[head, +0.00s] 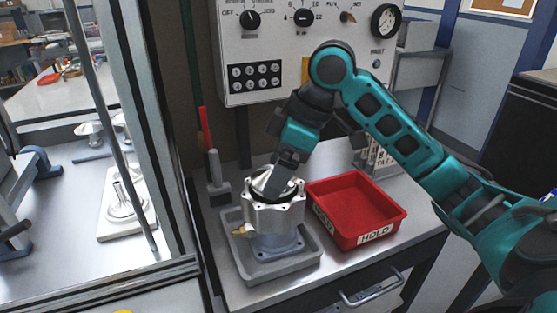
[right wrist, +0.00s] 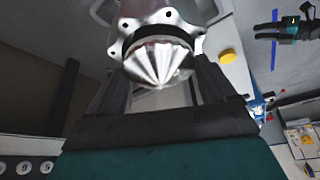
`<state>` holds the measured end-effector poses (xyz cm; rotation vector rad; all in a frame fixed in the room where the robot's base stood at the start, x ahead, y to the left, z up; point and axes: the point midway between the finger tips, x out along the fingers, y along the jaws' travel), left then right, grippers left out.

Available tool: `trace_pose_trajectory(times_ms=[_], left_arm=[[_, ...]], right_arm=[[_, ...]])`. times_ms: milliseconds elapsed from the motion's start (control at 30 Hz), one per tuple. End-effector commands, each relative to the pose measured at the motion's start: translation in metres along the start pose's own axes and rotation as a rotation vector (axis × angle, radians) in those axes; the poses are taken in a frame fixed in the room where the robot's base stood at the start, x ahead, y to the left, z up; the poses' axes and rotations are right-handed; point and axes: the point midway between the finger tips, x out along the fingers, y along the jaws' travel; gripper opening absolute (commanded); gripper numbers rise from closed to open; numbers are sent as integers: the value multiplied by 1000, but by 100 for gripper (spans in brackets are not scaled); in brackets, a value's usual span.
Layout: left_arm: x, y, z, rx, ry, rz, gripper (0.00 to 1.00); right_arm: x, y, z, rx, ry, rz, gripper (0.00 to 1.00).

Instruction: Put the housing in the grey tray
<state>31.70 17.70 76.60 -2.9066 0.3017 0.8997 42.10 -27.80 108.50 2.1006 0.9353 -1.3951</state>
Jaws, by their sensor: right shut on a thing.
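The housing (head: 272,217) is a silver, bolted-flange part above a blue-grey square foot, with a brass fitting on its left side. It stands upright, its foot within the walls of the grey tray (head: 244,262); I cannot tell whether it bears fully on the tray floor. My right gripper (head: 272,188) comes down from above and is shut on the housing's top. In the right wrist view the flange and a ribbed cone of the housing (right wrist: 157,55) show between the fingers. A dark and teal shape, apparently my left gripper (right wrist: 283,30), shows small there; its jaws are unclear.
A red tray (head: 362,215) labelled HOLD stands right beside the grey tray. A grey stand with a red-handled tool (head: 214,170) is at the left. A control panel (head: 300,50) rises behind. A glazed frame (head: 150,140) bounds the bench on the left.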

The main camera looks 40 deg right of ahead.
Motion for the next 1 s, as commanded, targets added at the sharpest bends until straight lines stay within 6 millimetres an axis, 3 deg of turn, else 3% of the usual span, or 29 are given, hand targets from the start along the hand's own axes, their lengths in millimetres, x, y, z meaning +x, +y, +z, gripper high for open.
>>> trace_pose_trajectory(times_ms=[233, 267, 300, 433, 733, 867, 1000], left_arm=[[-2, 1, 2, -1, -6, 1, 43], [-2, 1, 3, -1, -6, 1, 43], [-2, 1, 3, -1, -6, 1, 43], [-2, 1, 3, -1, -6, 1, 43], [-2, 1, 2, -1, -6, 1, 43], [-4, 1, -1, -1, -6, 1, 43], [-8, 0, -6, -1, -6, 1, 43]], right_arm=[[-1, 0, -1, -1, 6, 3, 0], [2, 0, 1, 0, -1, -1, 85], [2, 0, 1, 0, 0, 0, 88], [1, 0, 0, 0, 0, 0, 100], [-2, 0, -1, 0, 1, 1, 100], [-21, 1, -1, 0, 1, 3, 100], [-52, 1, -2, 1, 1, 5, 100]])
